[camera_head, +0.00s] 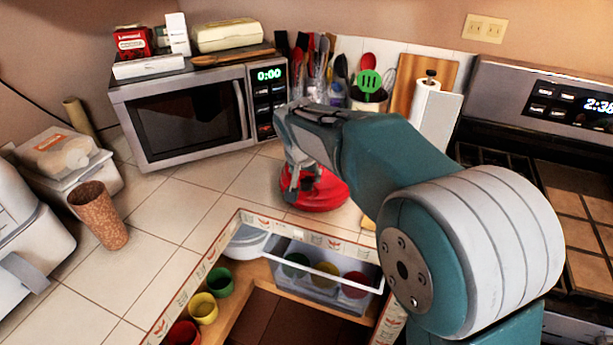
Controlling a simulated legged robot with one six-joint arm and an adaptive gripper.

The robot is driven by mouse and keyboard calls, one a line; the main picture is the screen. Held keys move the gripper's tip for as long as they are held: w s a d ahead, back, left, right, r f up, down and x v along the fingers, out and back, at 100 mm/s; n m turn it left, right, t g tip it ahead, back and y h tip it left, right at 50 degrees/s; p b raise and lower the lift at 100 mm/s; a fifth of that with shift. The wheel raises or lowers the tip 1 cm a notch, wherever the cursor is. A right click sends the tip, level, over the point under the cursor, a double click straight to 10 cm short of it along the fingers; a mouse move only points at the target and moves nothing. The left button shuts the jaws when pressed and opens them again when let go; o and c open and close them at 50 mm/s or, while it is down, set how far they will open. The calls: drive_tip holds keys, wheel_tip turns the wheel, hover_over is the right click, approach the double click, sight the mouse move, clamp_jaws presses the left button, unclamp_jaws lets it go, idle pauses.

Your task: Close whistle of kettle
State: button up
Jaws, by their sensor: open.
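The red kettle (322,190) stands on the tiled counter, in front of the utensils at the middle of the view. My gripper (297,192) reaches down at the kettle's left side, with its fingers in front of the kettle's upper left part. The gripper is open. My arm and gripper hide the kettle's top, handle and spout, so I cannot see the whistle or tell its state. I cannot tell whether the fingers touch the kettle.
A microwave (190,115) stands behind to the left, with boxes on top. A utensil holder (369,101) and paper towel roll (424,103) stand behind. A stove (570,170) is at right. A cork-textured cup (98,214) stands left. The counter (180,208) between is clear.

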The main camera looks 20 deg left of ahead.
drive_tip(key=shift+w+d+f, duration=0.15)
drive_tip(key=shift+w+f, duration=0.1)
drive_tip(key=shift+f, duration=0.35)
clamp_jaws()
